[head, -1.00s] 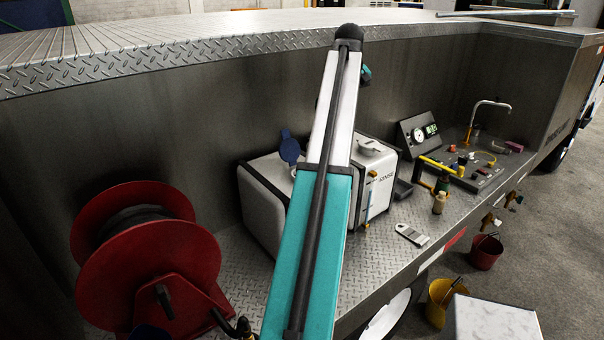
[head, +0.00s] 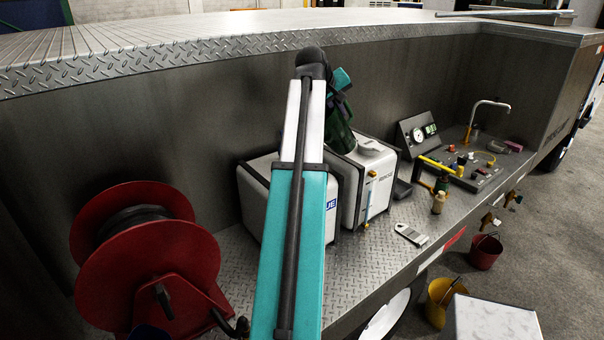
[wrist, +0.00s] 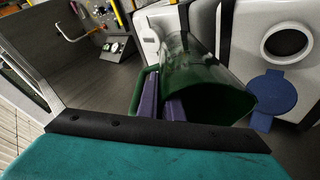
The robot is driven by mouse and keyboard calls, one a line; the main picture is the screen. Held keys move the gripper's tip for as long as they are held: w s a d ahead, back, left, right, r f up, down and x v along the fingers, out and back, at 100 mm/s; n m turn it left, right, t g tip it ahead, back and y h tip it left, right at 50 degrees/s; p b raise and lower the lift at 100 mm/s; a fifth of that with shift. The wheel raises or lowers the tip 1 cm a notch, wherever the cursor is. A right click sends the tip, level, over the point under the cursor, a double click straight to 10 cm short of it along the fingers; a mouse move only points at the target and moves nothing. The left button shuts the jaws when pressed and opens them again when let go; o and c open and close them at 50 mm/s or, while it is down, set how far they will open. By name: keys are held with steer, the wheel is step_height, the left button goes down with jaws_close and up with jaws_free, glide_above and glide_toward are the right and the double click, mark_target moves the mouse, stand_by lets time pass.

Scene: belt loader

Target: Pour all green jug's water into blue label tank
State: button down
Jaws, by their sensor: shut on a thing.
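The green jug (head: 338,124) is held up in front of the back wall, above the white tanks. It looks tilted in the wrist view (wrist: 210,90), with dark green at its lower part and a clearer upper part. My gripper (wrist: 163,105) is shut on the jug. The blue label tank (head: 255,198) is the left white tank; blue letters show beside my arm. In the wrist view its round opening (wrist: 287,43) is uncovered, with the blue cap (wrist: 273,98) hanging open beside it. The jug is left of that opening there. I see no stream of water.
A second white tank (head: 372,185) with a grey lid stands right of the blue label tank. A red hose reel (head: 130,250) is at the left. A gauge panel (head: 418,132), tap (head: 490,103) and small bottles are at the right.

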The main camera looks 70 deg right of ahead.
mark_target(326, 127)
steer(key=shift+w+a+f+g+h, duration=0.15)
steer(key=shift+w+a+g+h, duration=0.1)
steer(key=shift+a+h, duration=0.2)
steer(key=shift+w+a+f+g+h, duration=0.15)
steer(key=shift+w+a+g+h, duration=0.1)
steer(key=shift+a+h, duration=0.15)
steer(key=shift+f+b, duration=0.1)
steer(key=shift+b, duration=0.2)
steer(key=shift+h, duration=0.25)
steer(key=shift+w+a+f+n+g+h+b, duration=0.3)
steer(key=shift+h+b, duration=0.2)
steer(key=shift+b, duration=0.5)
steer(key=shift+w+a+f+h+b, duration=0.2)
steer(key=shift+a+f+h+b, duration=0.15)
steer(key=shift+b, duration=1.15)
steer(key=shift+w+a+f+n+g+h+b, duration=0.2)
steer(key=shift+a+f+g+h+b, duration=0.25)
steer(key=shift+b, duration=1.15)
steer(key=shift+w+a+f+n+g+h+b, duration=0.2)
steer(key=shift+f+h+b, duration=0.45)
steer(key=shift+b, duration=0.95)
steer(key=shift+w+a+f+g+h+b, duration=0.25)
steer(key=shift+a+f+h+b, duration=0.25)
steer(key=shift+b, duration=1.4)
steer(key=shift+w+a+f+g+h+b, duration=0.25)
steer(key=shift+h+b, duration=0.4)
steer(key=shift+b, duration=1.25)
